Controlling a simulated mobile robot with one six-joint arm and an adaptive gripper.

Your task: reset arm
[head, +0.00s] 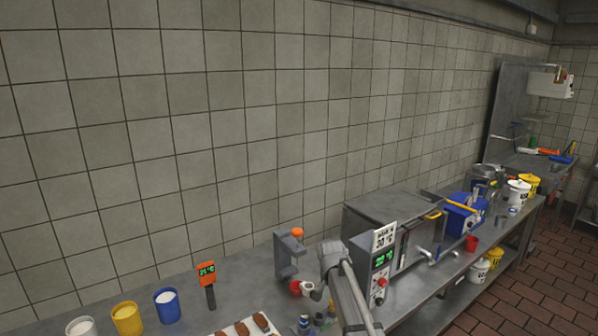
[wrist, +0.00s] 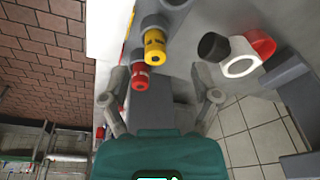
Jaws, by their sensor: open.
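My gripper (wrist: 162,100) shows in the wrist view with its two grey fingers spread wide apart. Nothing is held between the fingertips; a grey surface shows behind the gap. A grey arm link of mine shows at the bottom of the head view, in front of the counter. I cannot make out the fingers clearly there.
In the wrist view a yellow-ended cylinder (wrist: 155,48) and a red-ended one (wrist: 140,76) lie near the fingers. In the head view the metal counter (head: 245,300) holds a blue tub (head: 167,306), yellow tub (head: 127,318), orange-topped thermometer (head: 207,272) and metal oven (head: 385,212).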

